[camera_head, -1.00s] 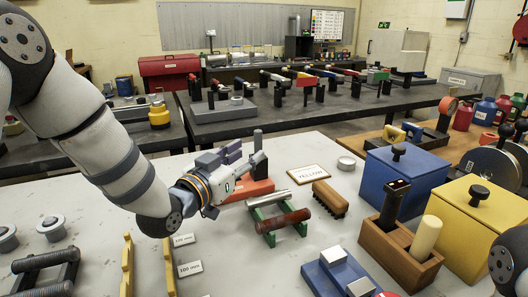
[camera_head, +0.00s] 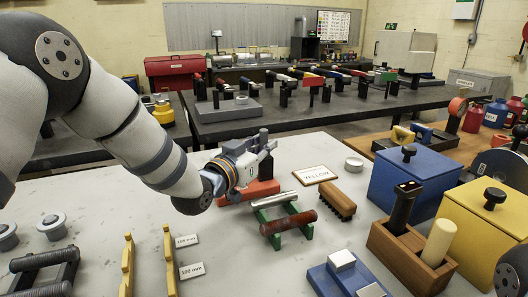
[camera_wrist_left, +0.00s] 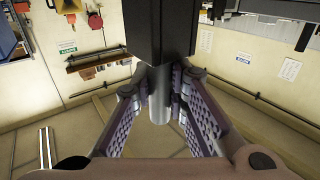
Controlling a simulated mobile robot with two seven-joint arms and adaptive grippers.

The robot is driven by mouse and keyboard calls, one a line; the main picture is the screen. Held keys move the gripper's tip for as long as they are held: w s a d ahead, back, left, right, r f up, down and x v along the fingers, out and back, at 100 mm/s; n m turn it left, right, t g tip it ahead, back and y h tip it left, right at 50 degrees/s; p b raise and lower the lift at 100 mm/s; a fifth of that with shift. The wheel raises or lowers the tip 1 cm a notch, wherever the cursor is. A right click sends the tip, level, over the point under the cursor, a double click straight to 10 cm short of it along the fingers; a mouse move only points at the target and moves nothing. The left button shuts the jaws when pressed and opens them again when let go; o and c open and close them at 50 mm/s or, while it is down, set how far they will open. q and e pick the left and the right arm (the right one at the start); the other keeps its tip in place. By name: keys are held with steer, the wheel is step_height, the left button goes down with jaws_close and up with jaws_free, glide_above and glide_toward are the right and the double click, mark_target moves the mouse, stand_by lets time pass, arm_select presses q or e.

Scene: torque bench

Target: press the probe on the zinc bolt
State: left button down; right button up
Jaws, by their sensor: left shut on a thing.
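In the left wrist view the tool is a black block (camera_wrist_left: 163,30) with a grey cylinder (camera_wrist_left: 159,106) between the purple-padded fingers. A bright silver bolt (camera_head: 274,200), which looks like the zinc one, lies across a green rack (camera_head: 307,231), in front of the gripper and apart from it. A rusty brown bolt (camera_head: 288,222) lies beside it. My right gripper is out of view.
A wooden holder (camera_head: 402,258), blue box (camera_head: 412,182) and yellow box (camera_head: 487,225) stand further right. Yellow stands (camera_head: 128,265) are at front left. Bare table lies left of the rack.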

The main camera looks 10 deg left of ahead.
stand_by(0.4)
arm_select(q)
steer(key=shift+r+p, duration=1.3)
steer(key=shift+r, duration=3.05)
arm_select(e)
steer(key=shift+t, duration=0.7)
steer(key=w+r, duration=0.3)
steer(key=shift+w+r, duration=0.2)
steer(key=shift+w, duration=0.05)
arm_select(q)
steer(key=shift+f, duration=0.1)
